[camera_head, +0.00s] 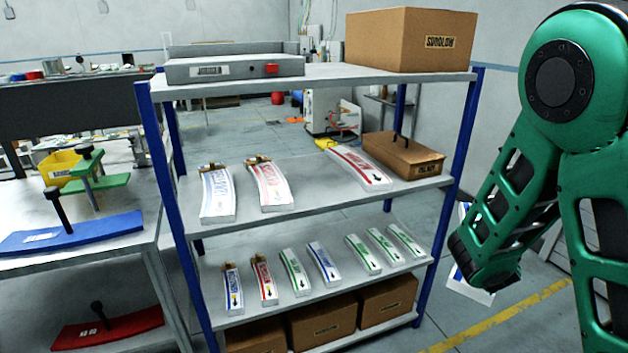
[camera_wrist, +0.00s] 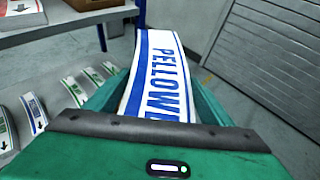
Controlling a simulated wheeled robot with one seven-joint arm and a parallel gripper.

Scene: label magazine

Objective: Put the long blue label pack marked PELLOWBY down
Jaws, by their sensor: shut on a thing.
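My gripper (camera_wrist: 150,92) is shut on the long white-and-blue label pack (camera_wrist: 158,68), whose visible blue letters begin PELLOW. The near end of the pack is hidden by the gripper. In the head view the pack (camera_head: 470,287) is right of the rack, mostly hidden behind my green arm, and clear of the shelves. A long blue-lettered pack (camera_head: 217,195) and a long red-lettered pack (camera_head: 268,187) lie on the left of the rack's middle shelf (camera_head: 318,197). Another red-lettered pack (camera_head: 357,167) lies further right there.
A brown box (camera_head: 403,156) fills the middle shelf's right end; a bare gap lies between its red packs. Several short packs (camera_head: 324,264) lie on the lower shelf. Blue posts (camera_head: 463,125) bound the rack. A bench (camera_head: 130,245) stands left, holding a blue curved block (camera_head: 70,233).

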